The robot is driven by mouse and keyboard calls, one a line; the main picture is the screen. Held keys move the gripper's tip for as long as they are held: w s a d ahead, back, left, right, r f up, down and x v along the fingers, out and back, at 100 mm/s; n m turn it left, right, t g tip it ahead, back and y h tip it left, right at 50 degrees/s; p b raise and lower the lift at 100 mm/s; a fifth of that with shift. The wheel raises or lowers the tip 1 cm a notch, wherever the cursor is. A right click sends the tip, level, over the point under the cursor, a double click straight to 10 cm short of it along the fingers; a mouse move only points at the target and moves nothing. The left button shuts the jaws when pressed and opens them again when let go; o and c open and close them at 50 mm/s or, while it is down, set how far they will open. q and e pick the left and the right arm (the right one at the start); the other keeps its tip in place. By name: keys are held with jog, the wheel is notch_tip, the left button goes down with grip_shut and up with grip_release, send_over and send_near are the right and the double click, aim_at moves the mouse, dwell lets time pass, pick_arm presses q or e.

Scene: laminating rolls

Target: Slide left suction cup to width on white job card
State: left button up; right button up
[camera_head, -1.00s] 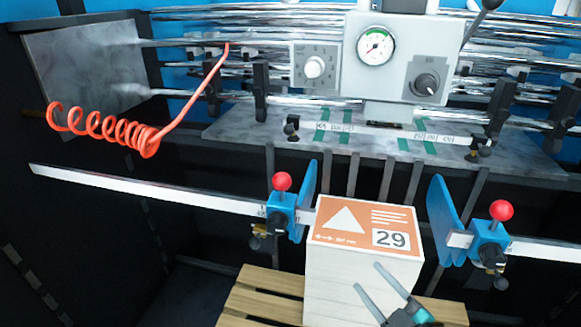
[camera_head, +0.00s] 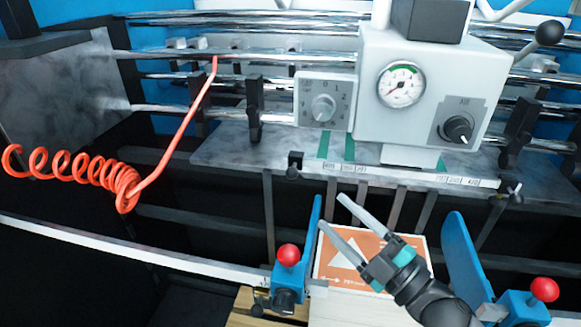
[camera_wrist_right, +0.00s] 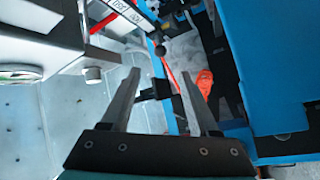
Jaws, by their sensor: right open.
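Two small black slider pieces sit at the ends of a white numbered scale (camera_head: 345,168): the left slider (camera_head: 294,164) and the right slider (camera_head: 508,194). The left one is probably the left suction cup; its pad cannot be made out. I cannot identify a white job card with certainty. My right gripper (camera_head: 332,212) is open and empty, pointing up and left, below and right of the left slider and apart from it. My left gripper is not in view.
Blue side guides with red knobs (camera_head: 288,256) (camera_head: 544,290) flank a stack with an orange card (camera_head: 345,255). The grey control housing (camera_head: 415,90) with its gauge overhangs the grey feed board (camera_head: 230,148). An orange coiled hose (camera_head: 75,168) hangs at left.

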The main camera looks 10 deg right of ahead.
aim_at(296, 177)
jog(key=p+x, duration=0.2)
jog(key=x, duration=0.9)
jog(key=shift+w+a+r, duration=0.1)
jog(key=shift+w+r, duration=0.05)
jog(key=shift+w, duration=0.1)
jog(key=shift+x, duration=0.85)
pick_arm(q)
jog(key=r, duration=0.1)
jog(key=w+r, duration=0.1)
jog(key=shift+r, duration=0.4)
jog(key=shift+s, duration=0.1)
pick_arm(e)
jog(key=shift+c, duration=0.3)
grip_shut()
